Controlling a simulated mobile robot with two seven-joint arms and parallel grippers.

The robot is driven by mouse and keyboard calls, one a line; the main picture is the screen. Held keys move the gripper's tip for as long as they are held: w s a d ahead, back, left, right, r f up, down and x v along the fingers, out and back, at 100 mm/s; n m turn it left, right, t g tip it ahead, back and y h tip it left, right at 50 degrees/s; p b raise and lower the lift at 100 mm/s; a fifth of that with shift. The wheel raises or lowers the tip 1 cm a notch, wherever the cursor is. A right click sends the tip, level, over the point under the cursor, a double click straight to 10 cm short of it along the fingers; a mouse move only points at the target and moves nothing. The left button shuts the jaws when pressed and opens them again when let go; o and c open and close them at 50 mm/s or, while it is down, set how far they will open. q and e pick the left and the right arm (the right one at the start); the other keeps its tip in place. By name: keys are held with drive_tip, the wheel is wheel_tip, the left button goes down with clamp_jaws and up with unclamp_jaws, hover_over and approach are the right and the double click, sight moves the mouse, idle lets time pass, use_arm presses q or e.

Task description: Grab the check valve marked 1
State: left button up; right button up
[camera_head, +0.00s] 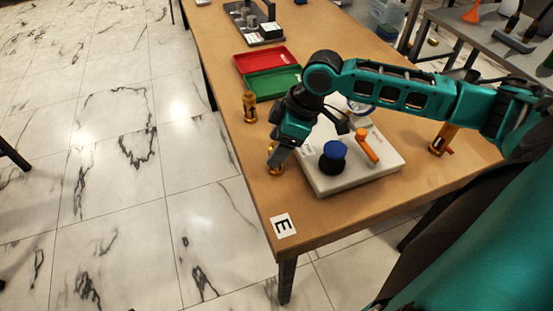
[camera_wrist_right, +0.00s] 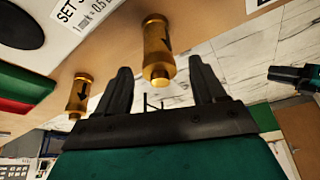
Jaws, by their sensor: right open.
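A brass check valve (camera_head: 279,171) stands near the table's left edge, partly hidden by my right gripper (camera_head: 274,156). In the right wrist view this brass valve (camera_wrist_right: 158,48) shows a dark arrow and lies between the lines of the two open fingers (camera_wrist_right: 160,68), around its lower end. No grip on it shows. A second brass valve (camera_head: 249,106) stands farther back along the same edge; it also shows in the right wrist view (camera_wrist_right: 78,96) outside the fingers. I cannot read a number on either valve. A teal and dark piece (camera_wrist_right: 292,75), apparently my left gripper, shows at the right wrist view's right.
A white gauge rig base (camera_head: 350,180) with a blue-topped knob (camera_head: 334,151) and orange lever (camera_head: 367,146) stands right of the gripper. Red (camera_head: 262,58) and green (camera_head: 272,83) trays lie behind. A brass fitting (camera_head: 440,138) stands right. The near-left table corner has a label (camera_head: 283,225).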

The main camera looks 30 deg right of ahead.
drive_tip(key=x, duration=0.2)
drive_tip(key=shift+a+f, duration=0.1)
drive_tip(key=shift+f, duration=0.2)
drive_tip(key=c, duration=1.1)
